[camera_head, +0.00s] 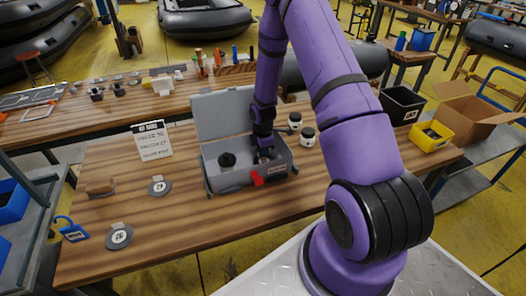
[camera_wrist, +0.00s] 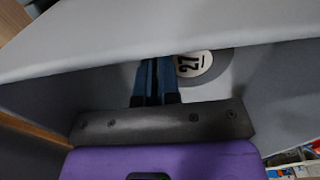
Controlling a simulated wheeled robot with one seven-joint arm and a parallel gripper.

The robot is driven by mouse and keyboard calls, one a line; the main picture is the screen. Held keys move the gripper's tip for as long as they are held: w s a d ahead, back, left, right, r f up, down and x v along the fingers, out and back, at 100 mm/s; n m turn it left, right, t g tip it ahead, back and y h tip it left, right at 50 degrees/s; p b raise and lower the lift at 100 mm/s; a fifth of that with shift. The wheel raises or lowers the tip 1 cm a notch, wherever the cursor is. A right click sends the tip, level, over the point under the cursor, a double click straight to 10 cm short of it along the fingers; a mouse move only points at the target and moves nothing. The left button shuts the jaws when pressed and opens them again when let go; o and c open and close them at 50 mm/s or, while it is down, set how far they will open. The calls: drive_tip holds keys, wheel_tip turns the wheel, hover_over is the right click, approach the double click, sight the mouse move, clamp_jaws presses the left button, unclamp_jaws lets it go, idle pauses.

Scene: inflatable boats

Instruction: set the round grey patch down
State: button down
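My gripper (camera_wrist: 156,78) reaches down into an open grey box (camera_head: 228,181) on the wooden workbench. In the wrist view its two dark blue fingers are close together at the edge of a round grey patch (camera_wrist: 222,66) with a white label reading 27. The fingers look shut on the patch's edge; the grip itself is hidden. The patch is inside the box, close to the grey inner surface; I cannot tell whether it touches. Two other round grey patches lie on the bench: one (camera_head: 159,188) left of the box, another (camera_head: 119,238) near the front edge.
The box's raised lid (camera_head: 225,114) stands behind my gripper. A black round item (camera_head: 227,160) sits in the box's left part. The front middle bench is clear.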

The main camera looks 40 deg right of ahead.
drive_tip(key=c, duration=1.3)
unclamp_jaws()
drive_tip(key=shift+f, duration=0.1)
drive_tip(key=shift+c, duration=0.2)
drive_tip(key=s+a+r+m+t, duration=0.1)
drive_tip(key=s+a+r+m, duration=0.15)
drive_tip(key=r, duration=0.95)
drive_tip(key=s+a+r+m+h, duration=0.1)
drive_tip(key=s+a+r+m, duration=0.15)
drive_tip(key=r, duration=0.95)
drive_tip(key=s+a+r+m+t, duration=0.1)
drive_tip(key=s+a+r+m, duration=0.15)
drive_tip(key=r, duration=1.05)
drive_tip(key=s+a+r+m+t, duration=0.1)
drive_tip(key=s+a+r+m, duration=0.1)
drive_tip(key=s, duration=0.5)
drive_tip(key=s+a+r+m+t, duration=0.1)
drive_tip(key=s+a+r+m, duration=0.2)
drive_tip(key=s+r, duration=0.2)
drive_tip(key=s+a+r+m+t+y, duration=0.1)
drive_tip(key=s+r, duration=0.3)
drive_tip(key=s, duration=0.6)
drive_tip(key=shift+a+r+m, duration=0.15)
drive_tip(key=shift+a+m, duration=0.5)
drive_tip(key=shift+a, duration=0.15)
drive_tip(key=shift+w, duration=0.1)
